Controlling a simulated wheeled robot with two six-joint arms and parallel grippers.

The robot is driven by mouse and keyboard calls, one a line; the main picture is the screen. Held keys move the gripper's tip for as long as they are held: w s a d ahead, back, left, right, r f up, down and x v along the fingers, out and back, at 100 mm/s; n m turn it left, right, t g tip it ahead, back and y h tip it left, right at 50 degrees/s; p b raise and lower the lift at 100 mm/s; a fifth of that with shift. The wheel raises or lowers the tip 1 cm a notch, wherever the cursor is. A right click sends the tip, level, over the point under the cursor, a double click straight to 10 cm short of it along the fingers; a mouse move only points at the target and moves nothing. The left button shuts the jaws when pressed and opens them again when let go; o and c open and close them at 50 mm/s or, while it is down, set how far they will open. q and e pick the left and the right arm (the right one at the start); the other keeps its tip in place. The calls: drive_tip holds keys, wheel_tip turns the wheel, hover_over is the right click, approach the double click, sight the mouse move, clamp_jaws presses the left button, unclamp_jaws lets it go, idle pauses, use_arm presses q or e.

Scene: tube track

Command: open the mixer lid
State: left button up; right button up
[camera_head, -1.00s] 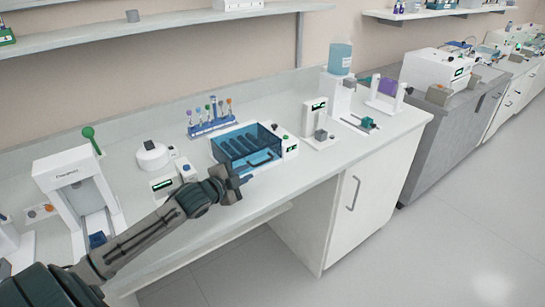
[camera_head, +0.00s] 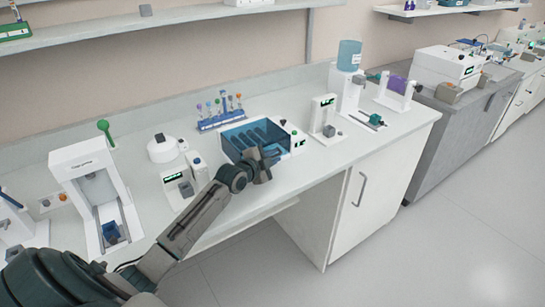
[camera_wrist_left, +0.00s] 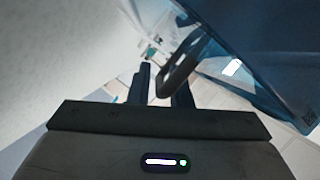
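The mixer (camera_head: 298,142) is a white box with a translucent blue lid (camera_head: 236,137) over several rollers. It stands on the bench and the lid looks down. My left gripper (camera_head: 264,166) is at the front of the lid and hides the lid's handle in the head view. In the left wrist view, the dark handle (camera_wrist_left: 182,72) runs from the blue lid (camera_wrist_left: 255,60) to between my left gripper's fingers (camera_wrist_left: 163,88). A small gap shows between the fingers; whether they touch the handle is unclear. My right gripper is not in view.
A rack of tubes (camera_head: 221,120) stands behind the mixer. A small white device (camera_head: 178,187) and a round white one (camera_head: 162,148) are to its left. A white upright device (camera_head: 322,117) is close on its right. The bench's front edge lies just below my left gripper.

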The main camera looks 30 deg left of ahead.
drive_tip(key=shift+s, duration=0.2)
use_arm(q)
clamp_jaws()
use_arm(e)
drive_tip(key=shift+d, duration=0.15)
